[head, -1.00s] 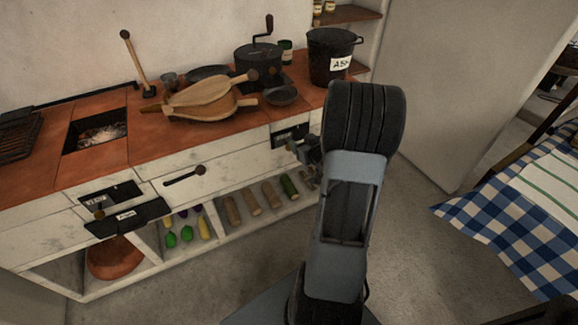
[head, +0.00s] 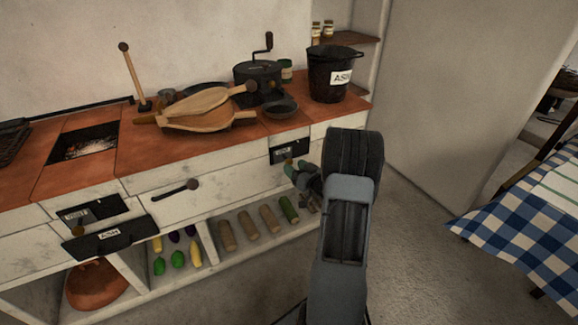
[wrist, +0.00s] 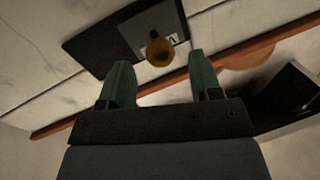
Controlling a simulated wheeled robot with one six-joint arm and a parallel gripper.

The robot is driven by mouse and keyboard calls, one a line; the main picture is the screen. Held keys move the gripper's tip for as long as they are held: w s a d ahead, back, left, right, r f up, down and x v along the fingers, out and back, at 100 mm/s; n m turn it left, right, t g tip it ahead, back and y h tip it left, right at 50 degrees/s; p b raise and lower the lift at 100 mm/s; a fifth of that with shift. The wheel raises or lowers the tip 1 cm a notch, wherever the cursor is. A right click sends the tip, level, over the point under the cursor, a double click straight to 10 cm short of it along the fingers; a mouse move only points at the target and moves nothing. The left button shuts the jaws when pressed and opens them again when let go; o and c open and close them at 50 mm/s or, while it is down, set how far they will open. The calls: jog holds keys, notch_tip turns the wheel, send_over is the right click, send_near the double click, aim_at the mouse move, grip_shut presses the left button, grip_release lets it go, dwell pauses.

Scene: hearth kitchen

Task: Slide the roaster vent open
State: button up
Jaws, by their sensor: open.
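The roaster vent (head: 290,146) is a dark plate with a small brass knob (head: 289,161), set in the white counter front below the crank-topped roaster (head: 258,82). In the wrist view the vent plate (wrist: 95,45) fills the upper left, with a lighter grey part and a pale label behind the knob (wrist: 160,51). My gripper (head: 299,168) is close to the vent in the head view. Its two green fingers are open and empty in the wrist view (wrist: 162,72). The knob shows just beyond the fingertips, between them, with no visible contact.
A checked-cloth table (head: 490,235) is at right; floor between is clear.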

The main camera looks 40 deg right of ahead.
aim_at(289, 162)
jog(key=shift+w+a+b, duration=0.15)
jog(key=shift+w+b, duration=0.2)
jog(key=shift+w, duration=1.6)
jog(key=shift+c, duration=0.3)
grip_shut()
